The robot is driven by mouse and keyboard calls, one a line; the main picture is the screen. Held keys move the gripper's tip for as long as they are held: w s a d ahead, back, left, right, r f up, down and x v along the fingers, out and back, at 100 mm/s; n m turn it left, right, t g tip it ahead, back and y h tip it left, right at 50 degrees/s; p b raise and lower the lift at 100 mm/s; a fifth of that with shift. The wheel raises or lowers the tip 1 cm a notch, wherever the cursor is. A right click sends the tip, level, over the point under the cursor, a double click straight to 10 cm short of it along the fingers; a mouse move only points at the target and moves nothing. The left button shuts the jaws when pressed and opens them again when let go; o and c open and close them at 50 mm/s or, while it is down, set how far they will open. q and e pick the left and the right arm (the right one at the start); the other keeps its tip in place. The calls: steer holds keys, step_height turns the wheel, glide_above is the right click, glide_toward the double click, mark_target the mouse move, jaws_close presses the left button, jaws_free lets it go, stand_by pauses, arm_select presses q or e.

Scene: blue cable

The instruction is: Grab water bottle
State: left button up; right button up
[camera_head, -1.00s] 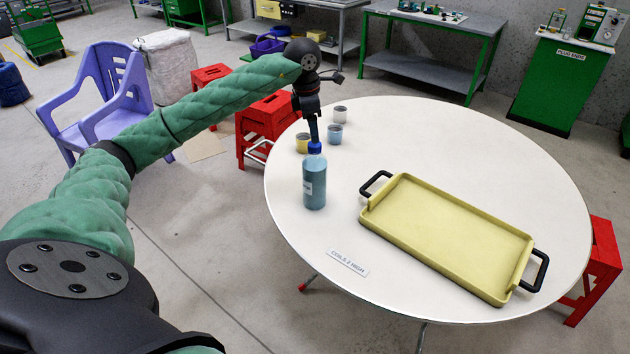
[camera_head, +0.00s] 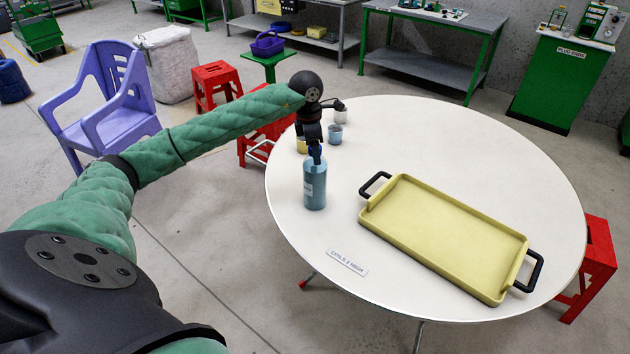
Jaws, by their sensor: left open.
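The water bottle (camera_head: 315,187) is blue with a pale label and stands upright on the left part of the round white table (camera_head: 410,140). My left gripper (camera_head: 316,156) points down at the top of the bottle, with its fingers at the cap and neck. It is open. The fingers hide most of the blue cap, and I cannot tell whether they touch it. My right gripper is not in view.
A yellow tray (camera_head: 445,240) with black handles lies to the right of the bottle. Several small cups, one blue (camera_head: 335,134), stand behind the gripper. A label strip (camera_head: 347,262) lies near the front edge. Red stools (camera_head: 597,265) and a purple chair (camera_head: 105,105) surround the table.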

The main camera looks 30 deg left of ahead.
arm_select(q)
steer(key=shift+c, duration=0.2)
jaws_close()
steer(key=shift+r, duration=0.1)
stand_by(0.5)
